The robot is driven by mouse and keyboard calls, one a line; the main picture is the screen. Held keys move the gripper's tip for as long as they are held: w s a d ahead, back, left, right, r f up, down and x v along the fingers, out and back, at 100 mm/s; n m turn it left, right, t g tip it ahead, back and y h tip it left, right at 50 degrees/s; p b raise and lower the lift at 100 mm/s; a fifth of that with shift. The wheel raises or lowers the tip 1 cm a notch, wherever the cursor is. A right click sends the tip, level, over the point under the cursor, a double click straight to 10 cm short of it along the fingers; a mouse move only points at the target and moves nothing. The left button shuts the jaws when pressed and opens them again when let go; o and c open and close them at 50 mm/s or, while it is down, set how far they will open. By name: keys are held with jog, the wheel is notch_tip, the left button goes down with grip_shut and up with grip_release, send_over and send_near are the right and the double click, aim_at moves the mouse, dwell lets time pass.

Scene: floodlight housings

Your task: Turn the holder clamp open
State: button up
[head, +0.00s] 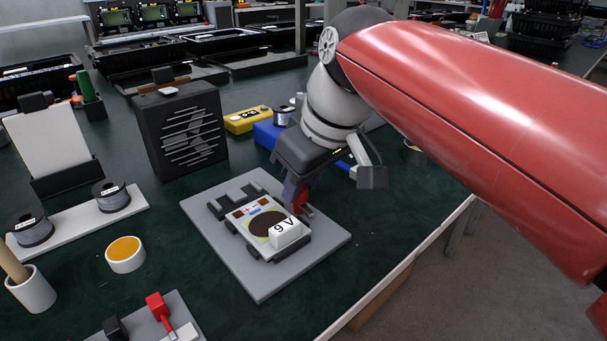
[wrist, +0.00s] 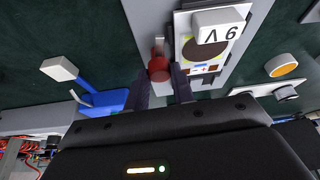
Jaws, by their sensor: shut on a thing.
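The holder clamp (wrist: 159,66) has a red knob and a grey part beyond it, beside the circuit board (wrist: 186,70) in the wrist view. In the head view the red clamp (head: 302,200) sits at the far right side of the board holder (head: 297,250), partly hidden by my gripper. My gripper (head: 296,190) points down there, its two dark fingers (wrist: 161,84) either side of the red knob and shut on it. The board carries a white 9V block (head: 286,231) and a dark round patch. The holder sits on a grey plate (head: 262,285).
A black louvred housing (head: 183,132) stands behind the plate. A yellow meter (head: 247,120) and a blue object (head: 267,133) lie behind my gripper. Spools (head: 111,195) and an orange-filled cup (head: 125,254) are left. The table's edge runs close on the right.

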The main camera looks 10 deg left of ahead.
jog(key=shift+n+g, duration=0.4)
jog(key=shift+n, duration=0.6)
jog(key=o, duration=1)
jog(key=shift+r, duration=0.1)
jog(key=p+v, duration=0.1)
jog(key=v, duration=0.6)
jog(key=shift+d+r, duration=0.2)
jog(key=shift+r, duration=0.05)
jog(key=shift+s, duration=0.1)
